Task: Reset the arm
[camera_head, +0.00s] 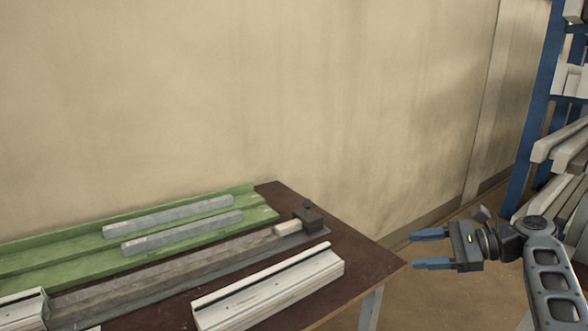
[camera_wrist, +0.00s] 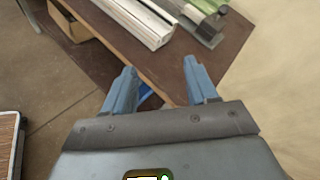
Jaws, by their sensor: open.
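My gripper (camera_head: 432,250) has two blue fingers spread apart with nothing between them. In the head view it hangs just off the right corner of the brown bench (camera_head: 372,262), pointing left toward it. In the wrist view my gripper (camera_wrist: 163,88) also shows empty, with the bench corner beyond the fingertips. My arm reaches in from the right edge of the head view.
On the bench lie a green tray (camera_head: 60,262) with two grey bars (camera_head: 182,232), a long grey rail with a dark clamp block (camera_head: 309,218), and a white profile (camera_head: 270,290). A blue rack (camera_head: 535,120) with profiles stands at right.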

